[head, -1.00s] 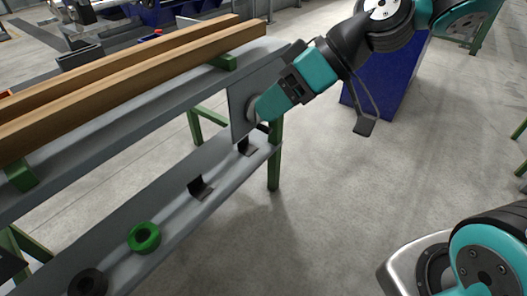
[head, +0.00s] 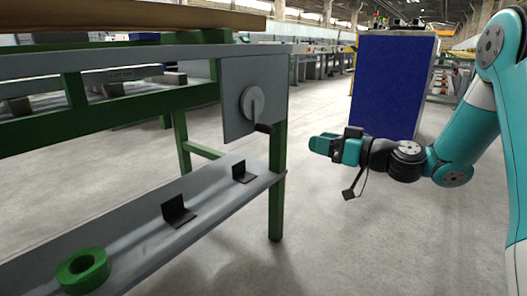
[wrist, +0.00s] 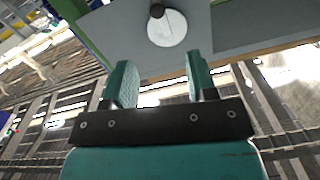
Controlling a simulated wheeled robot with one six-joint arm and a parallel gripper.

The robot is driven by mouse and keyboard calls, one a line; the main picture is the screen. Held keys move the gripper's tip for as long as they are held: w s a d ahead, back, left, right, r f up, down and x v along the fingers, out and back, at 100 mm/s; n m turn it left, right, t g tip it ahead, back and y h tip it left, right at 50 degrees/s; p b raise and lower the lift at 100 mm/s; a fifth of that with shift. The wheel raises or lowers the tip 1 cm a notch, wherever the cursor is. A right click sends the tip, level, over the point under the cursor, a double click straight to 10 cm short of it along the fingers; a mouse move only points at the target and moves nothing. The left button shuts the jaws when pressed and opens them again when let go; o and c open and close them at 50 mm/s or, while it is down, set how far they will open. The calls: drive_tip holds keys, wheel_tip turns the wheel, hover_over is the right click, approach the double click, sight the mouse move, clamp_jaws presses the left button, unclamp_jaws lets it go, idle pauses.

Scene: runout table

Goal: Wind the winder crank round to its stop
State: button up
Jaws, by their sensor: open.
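The winder crank is a pale round disc (head: 252,103) on a grey plate (head: 234,122) at the table's end. Its dark handle knob (head: 264,128) sits at the disc's lower right in the head view. In the wrist view the disc (wrist: 170,32) lies beyond the fingers, with the knob (wrist: 157,11) at its upper edge. My gripper (head: 314,144) is to the right of the crank in the head view, clear of it, its fingers pointing left. In the wrist view my gripper (wrist: 159,62) is open, with nothing between its two teal fingers.
The lower grey shelf (head: 130,235) bears a green ring (head: 84,270) and black angle brackets (head: 178,210). A green table leg (head: 276,190) stands below the plate. A blue cabinet (head: 392,85) stands behind my gripper.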

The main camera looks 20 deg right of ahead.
drive_tip(key=p, duration=1.1)
approach(272, 131)
drive_tip(key=x, duration=0.4)
drive_tip(key=b+x, duration=0.1)
drive_tip(key=x, duration=0.8)
drive_tip(key=shift+d+b, duration=0.1)
drive_tip(key=shift+b, duration=0.25)
clamp_jaws()
